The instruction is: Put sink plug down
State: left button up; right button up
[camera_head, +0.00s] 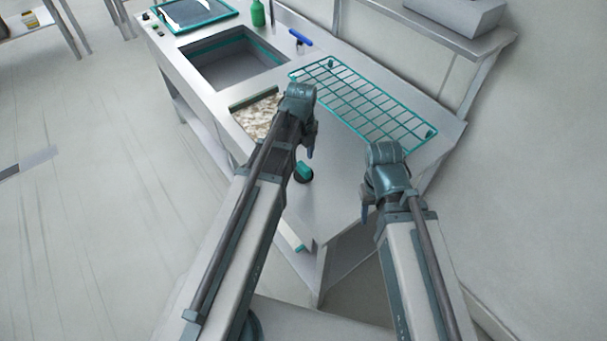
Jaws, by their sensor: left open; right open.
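A small dark round piece with a teal top (304,172), which looks like the sink plug, rests on the steel counter just below my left gripper. My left gripper (309,150) is open; its fingers point down and are mostly hidden by the wrist. It seems apart from the plug, though the gap is hard to judge. My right gripper (366,207) is open and empty at the counter's near right side, its fingers partly hidden. The large sink basin (235,65) looks empty. A smaller basin (262,117) shows a brown speckled surface, partly covered by my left arm.
A teal wire rack (365,100) lies along the back of the counter. A blue-handled brush (300,38) and a green bottle (258,13) stand behind the large basin. A teal-edged tray (193,14) is at the far left end. A wall shelf (440,32) overhangs the back right.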

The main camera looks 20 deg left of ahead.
aim_at(303, 166)
pick_arm(q)
jog(key=shift+d+f+b, duration=0.15)
jog(key=shift+f+b, duration=1.15)
jog(key=shift+f, duration=0.05)
jog(key=shift+d+f+b, duration=0.1)
jog(key=shift+f+b, duration=1.2)
jog(key=shift+r, duration=0.1)
jog(key=shift+c, duration=0.3)
grip_shut()
